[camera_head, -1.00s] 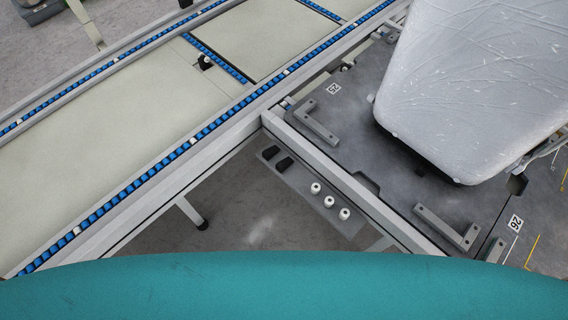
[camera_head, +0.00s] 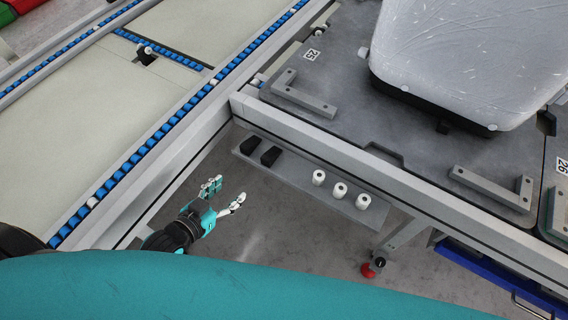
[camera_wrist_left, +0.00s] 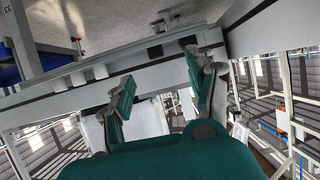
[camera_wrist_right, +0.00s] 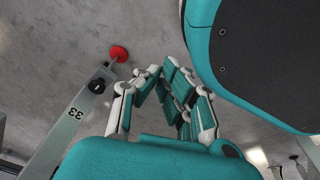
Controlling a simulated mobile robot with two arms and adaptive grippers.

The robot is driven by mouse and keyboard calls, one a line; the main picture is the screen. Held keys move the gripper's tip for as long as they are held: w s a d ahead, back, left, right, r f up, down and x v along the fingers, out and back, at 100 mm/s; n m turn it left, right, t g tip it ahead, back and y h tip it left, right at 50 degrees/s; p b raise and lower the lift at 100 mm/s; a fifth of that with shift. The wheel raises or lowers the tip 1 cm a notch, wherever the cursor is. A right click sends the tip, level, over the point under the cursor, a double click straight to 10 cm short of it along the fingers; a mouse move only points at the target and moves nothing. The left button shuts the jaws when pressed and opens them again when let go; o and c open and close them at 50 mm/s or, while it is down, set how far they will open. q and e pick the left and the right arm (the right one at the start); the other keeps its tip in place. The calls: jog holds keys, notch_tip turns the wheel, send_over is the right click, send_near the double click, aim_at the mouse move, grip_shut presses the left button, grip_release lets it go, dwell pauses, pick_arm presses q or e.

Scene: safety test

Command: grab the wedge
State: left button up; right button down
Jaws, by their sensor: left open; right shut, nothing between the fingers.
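Two small black wedge-shaped blocks, a left one (camera_head: 250,145) and a right one (camera_head: 271,156), sit side by side on a narrow grey shelf (camera_head: 300,176) below the table edge. Dark blocks that look like them show in the left wrist view, one (camera_wrist_left: 155,52) beside the other (camera_wrist_left: 187,42). My left gripper (camera_head: 226,191) is open and empty, below and left of the wedges in the head view and apart from them. Its spread fingers also show in the left wrist view (camera_wrist_left: 160,70). My right gripper (camera_wrist_right: 162,72) is shut and empty over the floor in the right wrist view.
Three white cylinders (camera_head: 340,190) stand on the same shelf, right of the wedges. The grey frame beam (camera_head: 350,160) runs above the shelf. A conveyor with blue rollers (camera_head: 160,134) lies to the left. A table leg with a red foot (camera_head: 369,270) stands at lower right.

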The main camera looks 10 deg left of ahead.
pick_arm(q)
jog(key=w+d+r, duration=0.1)
jog(key=b, duration=0.3)
send_near(267, 157)
jog(key=shift+h, duration=0.3)
jog(key=x, duration=0.5)
jog(key=shift+a+f, duration=0.25)
jog(key=shift+f, duration=0.1)
jog(key=b+x, duration=0.1)
jog(key=x, duration=0.4)
jog(key=shift+w+d+r, duration=0.1)
jog(key=shift+w+r, duration=0.05)
jog(key=shift+w, duration=0.25)
pick_arm(e)
jog(key=w+r, duration=0.6)
jog(key=r, duration=0.4)
jog(key=shift+w+a+r+t, duration=0.3)
jog(key=shift+w+a+t, duration=0.1)
jog(key=shift+a, duration=0.05)
pick_arm(q)
jog(key=shift+c, duration=0.4)
grip_shut()
